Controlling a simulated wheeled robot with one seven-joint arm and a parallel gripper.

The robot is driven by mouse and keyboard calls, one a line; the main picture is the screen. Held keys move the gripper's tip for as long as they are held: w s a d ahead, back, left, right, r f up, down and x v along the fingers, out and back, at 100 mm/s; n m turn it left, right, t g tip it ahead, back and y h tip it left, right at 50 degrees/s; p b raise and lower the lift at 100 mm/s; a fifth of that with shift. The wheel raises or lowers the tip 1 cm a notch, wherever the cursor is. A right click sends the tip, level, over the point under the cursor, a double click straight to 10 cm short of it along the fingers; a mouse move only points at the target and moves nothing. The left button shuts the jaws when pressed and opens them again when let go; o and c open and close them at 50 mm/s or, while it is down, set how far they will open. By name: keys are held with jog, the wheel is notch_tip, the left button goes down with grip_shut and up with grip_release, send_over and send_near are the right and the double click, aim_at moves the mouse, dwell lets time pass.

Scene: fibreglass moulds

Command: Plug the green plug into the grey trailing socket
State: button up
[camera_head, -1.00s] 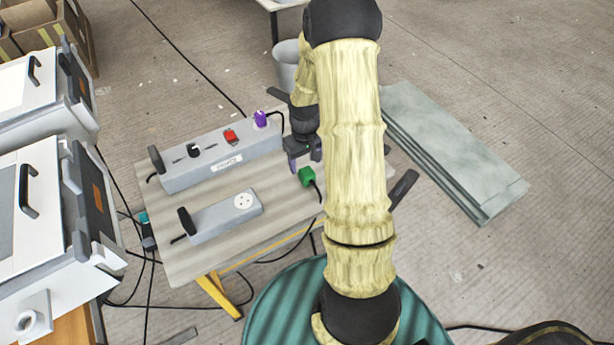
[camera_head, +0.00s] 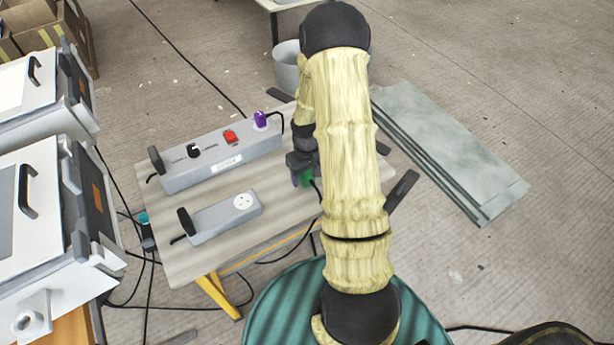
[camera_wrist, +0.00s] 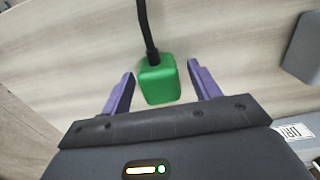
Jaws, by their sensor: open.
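The green plug (camera_head: 308,178) lies on the wooden table with its black cable attached. In the wrist view the green plug (camera_wrist: 159,80) sits between the two purple fingers of my gripper (camera_wrist: 159,85), with a gap on each side. My gripper (camera_head: 301,172) is open and low at the plug in the head view, partly hidden by my arm. The grey trailing socket (camera_head: 222,217) lies on the near part of the table, its round white outlet face (camera_head: 243,202) up and empty, with a black handle-like end at its left.
A longer grey power strip (camera_head: 220,156) at the back of the table carries a black plug (camera_head: 193,151), a red switch (camera_head: 230,137) and a purple plug (camera_head: 261,119). White machines (camera_head: 45,200) stand at left. Flat grey-green boards (camera_head: 450,155) lie on the floor at right.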

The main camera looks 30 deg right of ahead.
aim_at(307, 172)
dwell(0.3)
jog(key=c, duration=1)
notch_tip(307, 172, up, 10)
jog(key=shift+r+p, duration=0.1)
jog(key=shift+p, duration=0.3)
jog(key=shift+w, duration=0.1)
